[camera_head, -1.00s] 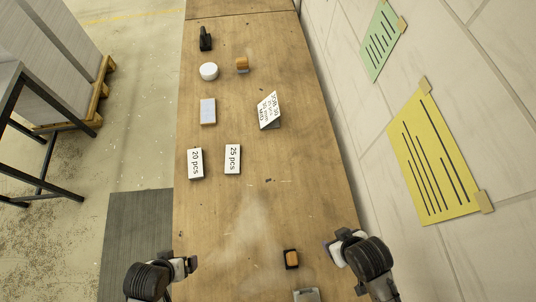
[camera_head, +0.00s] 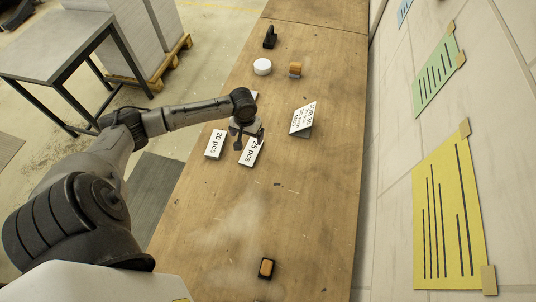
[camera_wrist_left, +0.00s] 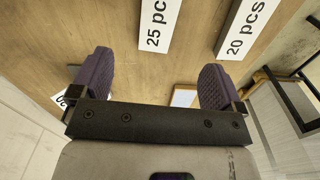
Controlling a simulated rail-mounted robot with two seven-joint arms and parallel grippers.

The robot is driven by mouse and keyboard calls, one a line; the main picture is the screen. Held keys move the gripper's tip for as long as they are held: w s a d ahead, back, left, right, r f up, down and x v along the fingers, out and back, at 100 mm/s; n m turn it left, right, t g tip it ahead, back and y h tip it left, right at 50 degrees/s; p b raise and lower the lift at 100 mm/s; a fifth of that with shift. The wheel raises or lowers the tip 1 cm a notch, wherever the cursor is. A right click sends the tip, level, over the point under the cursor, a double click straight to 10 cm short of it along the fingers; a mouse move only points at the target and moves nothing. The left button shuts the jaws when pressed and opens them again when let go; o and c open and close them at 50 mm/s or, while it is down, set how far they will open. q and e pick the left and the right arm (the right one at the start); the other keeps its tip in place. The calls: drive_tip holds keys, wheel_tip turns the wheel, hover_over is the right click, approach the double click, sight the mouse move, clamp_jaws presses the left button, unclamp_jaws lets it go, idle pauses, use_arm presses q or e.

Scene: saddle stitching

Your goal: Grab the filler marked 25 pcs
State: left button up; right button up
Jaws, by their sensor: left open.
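The filler marked 25 pcs (camera_head: 248,156) is a white labelled block lying on the wooden table. My left gripper (camera_head: 250,142) is open and empty above its far end and partly covers it in the head view. In the left wrist view the 25 pcs filler (camera_wrist_left: 158,24) lies ahead of the open fingers (camera_wrist_left: 156,84), apart from them. The similar filler marked 20 pcs (camera_head: 215,144) lies just left of it in the head view and right of it in the left wrist view (camera_wrist_left: 243,28). My right gripper is out of view.
A tilted job card (camera_head: 303,118) stands to the right. Behind are a white round item (camera_head: 262,67), an orange-topped item (camera_head: 295,70) and a black item (camera_head: 270,38). A small orange-and-black item (camera_head: 266,268) sits near the front. The middle front of the table is clear.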

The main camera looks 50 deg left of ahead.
sight(250, 153)
use_arm(q)
wheel_tip(250, 153, down, 13)
drive_tip(key=shift+w+f+b, duration=0.15)
drive_tip(key=shift+b, duration=0.3)
idle(0.3)
drive_tip(key=shift+c, duration=0.4)
drive_tip(key=shift+a, duration=0.1)
drive_tip(key=c, duration=0.9)
